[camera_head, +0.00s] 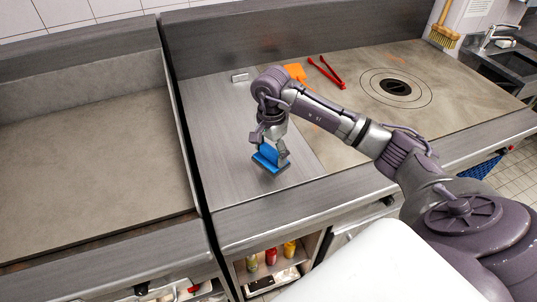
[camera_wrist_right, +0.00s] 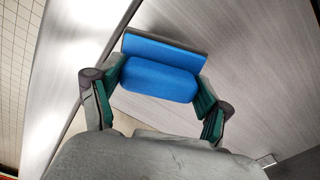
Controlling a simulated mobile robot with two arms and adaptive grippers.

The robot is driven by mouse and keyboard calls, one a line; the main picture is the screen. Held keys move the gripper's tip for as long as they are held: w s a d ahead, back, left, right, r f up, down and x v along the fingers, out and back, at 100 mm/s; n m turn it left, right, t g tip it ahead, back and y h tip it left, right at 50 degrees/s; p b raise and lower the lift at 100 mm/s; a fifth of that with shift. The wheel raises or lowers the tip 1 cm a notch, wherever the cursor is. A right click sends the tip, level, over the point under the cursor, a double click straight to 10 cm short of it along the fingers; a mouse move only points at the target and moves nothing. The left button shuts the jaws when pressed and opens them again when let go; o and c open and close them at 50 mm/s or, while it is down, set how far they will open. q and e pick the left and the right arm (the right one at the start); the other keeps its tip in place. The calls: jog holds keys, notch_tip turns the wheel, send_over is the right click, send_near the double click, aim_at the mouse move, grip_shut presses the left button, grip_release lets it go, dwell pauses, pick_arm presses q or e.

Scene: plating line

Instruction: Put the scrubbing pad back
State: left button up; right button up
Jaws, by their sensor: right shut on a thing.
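The scrubbing pad is a blue block with a grey layer. It shows in the head view (camera_head: 267,156) on or just above the steel counter, and in the right wrist view (camera_wrist_right: 160,68) between the fingers. My right gripper (camera_head: 270,152) is shut on it, with one green-lined finger at each end of the pad, as the right wrist view (camera_wrist_right: 158,88) shows. I cannot tell whether the pad touches the counter. My left gripper is not in view.
The steel counter (camera_head: 215,130) is mostly clear around the pad. A small pale block (camera_head: 240,77), an orange tool (camera_head: 295,72) and red tongs (camera_head: 327,72) lie farther back. A brush (camera_head: 444,37) hangs near the sink (camera_head: 512,62). Bottles (camera_head: 271,257) stand on a shelf below.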

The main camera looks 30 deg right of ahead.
aim_at(268, 161)
jog(key=shift+w+f, duration=0.4)
jog(key=shift+w, duration=0.3)
jog(key=shift+f, duration=0.15)
notch_tip(268, 161, down, 3)
jog(key=shift+f+p, duration=0.1)
jog(key=shift+p, duration=0.95)
jog(key=shift+f, duration=0.3)
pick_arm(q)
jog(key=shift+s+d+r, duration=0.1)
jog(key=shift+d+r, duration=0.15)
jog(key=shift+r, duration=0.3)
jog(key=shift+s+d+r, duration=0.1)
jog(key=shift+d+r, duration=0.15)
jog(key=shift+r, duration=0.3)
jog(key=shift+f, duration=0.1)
pick_arm(e)
jog(key=shift+f, duration=0.1)
jog(key=shift+f+b, duration=0.15)
jog(key=shift+b, duration=0.2)
jog(key=o, duration=1.2)
jog(key=shift+c, duration=0.2)
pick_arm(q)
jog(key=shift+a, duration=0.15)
